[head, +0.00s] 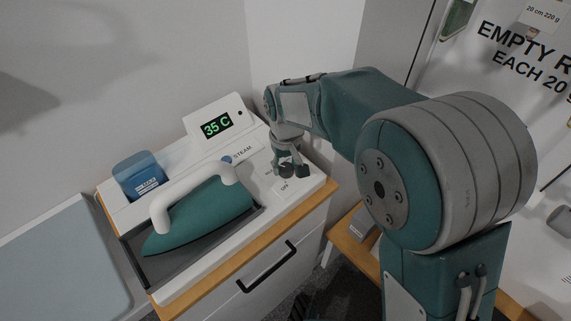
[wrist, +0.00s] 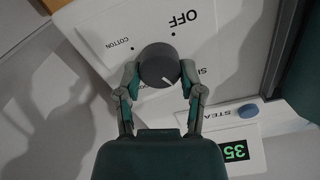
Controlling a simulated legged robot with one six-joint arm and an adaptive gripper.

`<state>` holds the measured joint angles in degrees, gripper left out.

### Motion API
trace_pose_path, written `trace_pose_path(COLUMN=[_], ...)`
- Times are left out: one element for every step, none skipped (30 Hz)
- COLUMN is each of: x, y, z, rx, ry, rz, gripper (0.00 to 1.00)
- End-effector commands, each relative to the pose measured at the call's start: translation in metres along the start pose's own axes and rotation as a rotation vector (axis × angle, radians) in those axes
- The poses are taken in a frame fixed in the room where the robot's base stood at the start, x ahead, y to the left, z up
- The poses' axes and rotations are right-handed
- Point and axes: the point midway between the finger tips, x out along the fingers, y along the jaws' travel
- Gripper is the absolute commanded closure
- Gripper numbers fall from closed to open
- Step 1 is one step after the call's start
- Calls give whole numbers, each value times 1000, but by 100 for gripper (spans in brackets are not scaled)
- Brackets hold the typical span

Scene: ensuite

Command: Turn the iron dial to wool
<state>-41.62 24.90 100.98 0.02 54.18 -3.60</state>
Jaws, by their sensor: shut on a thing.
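The iron dial (wrist: 158,62) is a dark grey round knob on a white panel in the wrist view. My gripper (wrist: 159,72) is shut on it, one finger on each side. A pale pointer mark on the knob points down and right in the wrist view, toward a partly hidden label that starts "SI". OFF (wrist: 182,18) and COTTON (wrist: 118,43) labels are readable with dots. In the head view my gripper (head: 290,170) is over the panel's right end, largely covering the dial.
The teal iron (head: 205,215) with a white handle rests in a dark tray left of the dial. The display (head: 215,125) reads 35 C. A STEAM button (head: 227,159) and a blue tank (head: 138,173) are nearby. A drawer handle (head: 266,268) is below.

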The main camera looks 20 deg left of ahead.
Motion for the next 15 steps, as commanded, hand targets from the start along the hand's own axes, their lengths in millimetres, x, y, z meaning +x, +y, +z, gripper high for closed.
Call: trace_pose_path(x=[0,0,0,0,0,0,0,0,0,0,0,0,0,0,0], y=[0,0,1,1,1,1,1,1,2,2,2,2,2,2,2], z=[-2,-2,-2,-2,-2,-2,-2,-2,-2,-2,-2,-2,-2,-1,-1], rx=[45,73,111,140,168,206,235,263,301,330,358,396,425,453,491], ry=[5,5,6,6,6,6,6,6,6,6,6,6,7,7,7], rz=[0,0,0,0,0,0,0,0,0,0,0,-1,-1,-1,-1], gripper=[98,98,98,98,98,98,98,98,98,98,98,98,98,98,98])
